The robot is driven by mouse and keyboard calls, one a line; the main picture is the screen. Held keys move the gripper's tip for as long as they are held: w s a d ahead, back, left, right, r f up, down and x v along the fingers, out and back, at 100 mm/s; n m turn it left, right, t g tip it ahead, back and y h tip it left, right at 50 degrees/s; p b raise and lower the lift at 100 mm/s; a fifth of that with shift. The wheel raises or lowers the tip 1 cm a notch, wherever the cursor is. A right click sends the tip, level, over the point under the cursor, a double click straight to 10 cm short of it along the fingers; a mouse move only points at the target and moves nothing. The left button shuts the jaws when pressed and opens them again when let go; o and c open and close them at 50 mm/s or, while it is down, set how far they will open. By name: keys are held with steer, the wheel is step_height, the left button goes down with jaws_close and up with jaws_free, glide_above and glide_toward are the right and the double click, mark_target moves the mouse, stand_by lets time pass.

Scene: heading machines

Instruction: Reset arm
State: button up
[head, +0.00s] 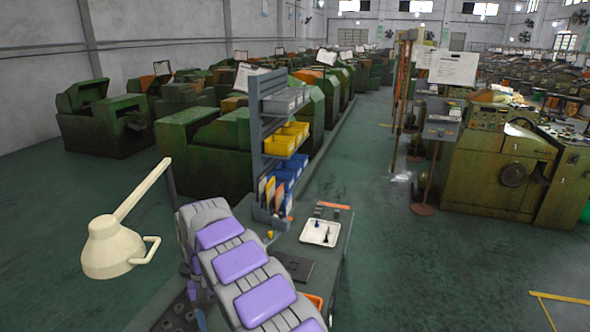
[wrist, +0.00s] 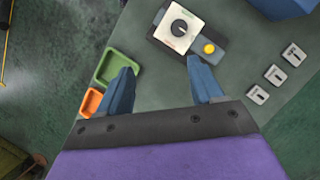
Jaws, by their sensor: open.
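My gripper (wrist: 162,82) shows in the wrist view with its two blue-grey fingers spread apart and nothing between them. It is over the grey bench top (wrist: 150,88). A small device with a round dial (wrist: 180,29) and a yellow button (wrist: 209,48) lies beyond the fingertips, apart from them. In the head view, my purple-padded arm reaches over the near part of the workbench, and my gripper cannot be made out there.
A cream lamp (head: 112,248) stands left of my arm. A shelf rack with yellow bins (head: 280,143) rises behind the bench. A white tray (head: 320,232) holds small dark items. Green (wrist: 113,66) and orange trays (wrist: 91,102) lie by the left finger. Open floor (head: 440,270) is at right.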

steer(key=s+d+r+m+y+b, duration=0.1)
steer(key=s+d+r+m+b, duration=0.2)
steer(key=d, duration=0.8)
steer(key=s+d+r+m+b, duration=0.1)
steer(key=s+d+r+b, duration=0.3)
steer(key=d, duration=0.8)
steer(key=s+d+f+b, duration=0.1)
steer(key=s+d+f, duration=0.2)
steer(key=s, duration=0.5)
steer(key=s+d+f+t+b, duration=0.1)
steer(key=s+d+f, duration=0.2)
steer(key=s, duration=0.6)
steer(key=s+d+f+m+y+b, duration=0.1)
steer(key=s+d+f+b, duration=0.1)
steer(key=s+d, duration=0.3)
steer(key=s+f, duration=0.1)
steer(key=s, duration=0.2)
steer(key=shift+s+d+f+t, duration=0.2)
steer(key=shift+d+f+t, duration=0.1)
steer(key=shift+t, duration=0.1)
